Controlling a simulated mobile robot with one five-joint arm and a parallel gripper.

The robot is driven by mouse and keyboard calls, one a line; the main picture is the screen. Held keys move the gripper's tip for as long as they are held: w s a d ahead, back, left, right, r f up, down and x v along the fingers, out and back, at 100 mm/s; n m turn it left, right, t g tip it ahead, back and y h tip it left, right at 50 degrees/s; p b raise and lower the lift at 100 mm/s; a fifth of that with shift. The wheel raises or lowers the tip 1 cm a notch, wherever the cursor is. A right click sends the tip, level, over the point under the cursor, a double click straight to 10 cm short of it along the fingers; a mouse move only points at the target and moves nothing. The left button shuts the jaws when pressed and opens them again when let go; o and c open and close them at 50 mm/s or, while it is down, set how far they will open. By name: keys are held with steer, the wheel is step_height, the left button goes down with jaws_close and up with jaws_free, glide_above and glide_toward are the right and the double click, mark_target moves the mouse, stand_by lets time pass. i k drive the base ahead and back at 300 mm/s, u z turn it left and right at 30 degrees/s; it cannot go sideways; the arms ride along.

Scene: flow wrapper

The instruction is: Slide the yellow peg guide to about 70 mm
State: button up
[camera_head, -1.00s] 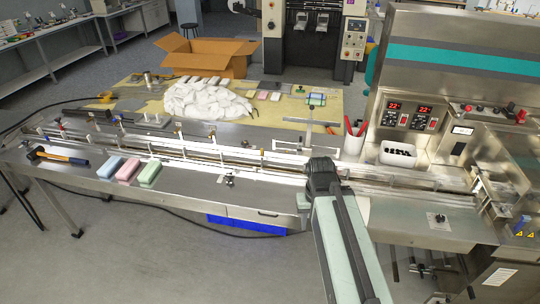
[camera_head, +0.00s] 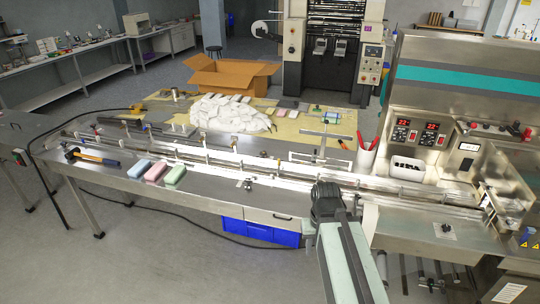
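The long guide rails (camera_head: 215,160) of the wrapper infeed run across the steel table, with several small pegs and brackets along them. A small yellowish piece (camera_head: 234,143) stands at the back rail left of centre; it is too small to tell surely whether it is the yellow peg guide. No scale or millimetre reading can be made out. My arm reaches up from the bottom, and its dark end (camera_head: 327,200) is at the front edge of the table, right of the yellowish piece and apart from it. The gripper fingers cannot be made out.
A hammer (camera_head: 92,157) and blue, pink and green blocks (camera_head: 175,175) lie on the table's front left. Behind are a white pile (camera_head: 228,114) and a cardboard box (camera_head: 232,76).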

mark_target(374, 180)
steer(key=u, duration=0.4)
steer(key=i, duration=1.65)
steer(key=z, duration=0.4)
